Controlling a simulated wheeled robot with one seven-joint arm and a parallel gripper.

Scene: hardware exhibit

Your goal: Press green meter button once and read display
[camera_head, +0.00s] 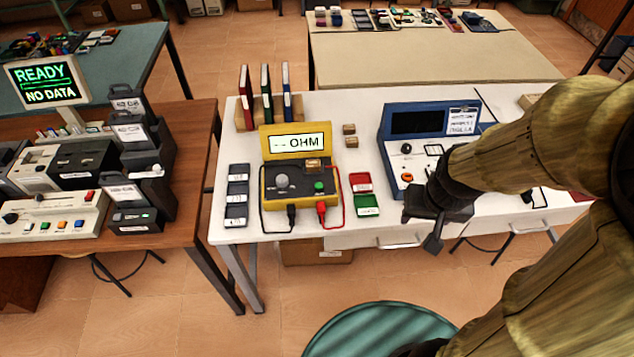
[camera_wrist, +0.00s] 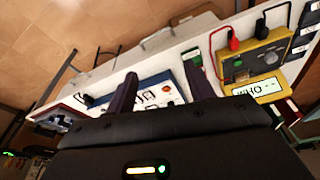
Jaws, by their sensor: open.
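A yellow meter (camera_head: 272,196) stands on the white table, its display (camera_head: 299,141) reading "-- OHM". Its green button (camera_head: 319,186) is on the right of the dark front panel, beside a grey knob (camera_head: 282,182). Black and red leads plug into its front edge. The meter also shows at the right of the wrist view (camera_wrist: 290,52), turned over, with the green button (camera_wrist: 240,76) there partly unclear. My gripper (camera_head: 434,228) is open and empty, right of the meter, near the table's front edge and in front of the blue device. Its two fingers (camera_wrist: 160,88) are spread in the wrist view.
A blue device (camera_head: 390,152) stands right of the meter. Red (camera_head: 360,182) and green (camera_head: 367,205) cards lie between them. Grey modules (camera_head: 237,196) sit left of the meter, and upright binders (camera_head: 265,88) stand behind. A brown table with equipment is at left.

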